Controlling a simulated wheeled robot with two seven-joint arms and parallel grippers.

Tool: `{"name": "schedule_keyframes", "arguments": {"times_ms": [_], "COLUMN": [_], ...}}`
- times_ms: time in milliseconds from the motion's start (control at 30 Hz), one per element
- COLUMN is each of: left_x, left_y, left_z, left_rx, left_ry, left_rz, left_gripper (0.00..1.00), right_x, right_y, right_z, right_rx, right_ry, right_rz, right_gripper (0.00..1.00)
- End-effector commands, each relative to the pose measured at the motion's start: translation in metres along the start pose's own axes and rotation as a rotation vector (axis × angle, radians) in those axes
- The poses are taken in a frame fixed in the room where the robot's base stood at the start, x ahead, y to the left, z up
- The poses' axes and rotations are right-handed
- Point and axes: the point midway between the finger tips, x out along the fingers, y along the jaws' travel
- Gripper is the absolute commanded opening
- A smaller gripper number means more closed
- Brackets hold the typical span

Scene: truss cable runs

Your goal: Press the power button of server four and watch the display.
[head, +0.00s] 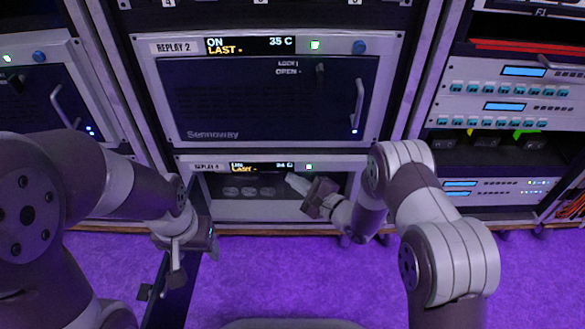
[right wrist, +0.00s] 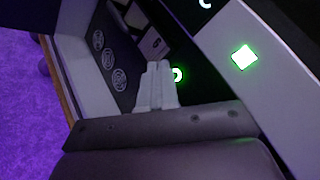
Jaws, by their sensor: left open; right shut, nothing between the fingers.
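Server four, labelled REPLAY 4 (head: 207,167), is the lower unit in the middle rack. Its display (head: 262,168) is lit with a small white top line, too small to read surely, and LAST in yellow below. Its front stands open, showing several round discs (head: 248,191) inside. My right gripper (head: 292,180) is shut and empty, its tips inside the opening. In the right wrist view, a green-lit ring (right wrist: 178,75), apparently the power button, is partly hidden by the fingertips (right wrist: 157,75); I cannot tell if they touch. My left gripper (head: 180,262) is open at lower left.
A dark panel (head: 179,300), seemingly the swung-out door, stands beside my left gripper. Server REPLAY 2 (head: 265,100) is above, closed, its display showing ON, 35 C. Other racks stand left and right (head: 505,100). The purple floor (head: 300,275) in front is clear.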

Motion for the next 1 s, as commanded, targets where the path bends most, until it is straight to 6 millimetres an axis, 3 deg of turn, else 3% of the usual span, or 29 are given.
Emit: {"name": "schedule_keyframes", "arguments": {"times_ms": [1000], "left_x": [-0.0019], "left_y": [0.0], "left_z": [-0.0002], "left_rx": [0.0], "left_ry": [0.0], "left_rz": [0.0], "left_gripper": [0.64], "right_x": [0.0059], "right_y": [-0.0044], "right_z": [-0.0043], "right_rx": [0.0], "right_ry": [0.0], "right_rz": [0.0], "right_gripper": [0.0]}}
